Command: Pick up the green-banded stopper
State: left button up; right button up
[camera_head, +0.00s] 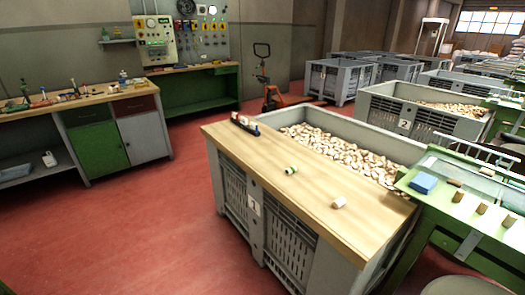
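The green-banded stopper (291,170) lies on its side on the wooden board (245,155) across the near edge of the crate marked 1. It is small and pale with a green band. A plain pale stopper (339,202) lies on the same board, to the right and nearer. Neither of my grippers shows in the head view, so nothing is seen near the stopper.
A dark narrow rack or tool (245,124) lies at the board's far left end. The grey crate (390,142) behind the board is full of loose corks. A green bench (460,200) with a blue block (424,183) stands at right. Red floor lies open at left.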

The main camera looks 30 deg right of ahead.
aim_at(290, 172)
jog(key=i+z, duration=0.1)
jog(key=i, duration=0.4)
jog(key=i+j+z, duration=0.15)
jog(key=i, duration=0.3)
jog(key=i+j+z, duration=0.1)
jog(key=i, duration=0.35)
jog(key=i+j+z, duration=0.1)
jog(key=i, duration=0.4)
jog(key=i+j+z, duration=0.1)
jog(key=i+j, duration=0.15)
jog(key=i, duration=0.2)
jog(key=i+j+z, duration=0.15)
jog(key=i, duration=0.3)
jog(key=j, duration=0.1)
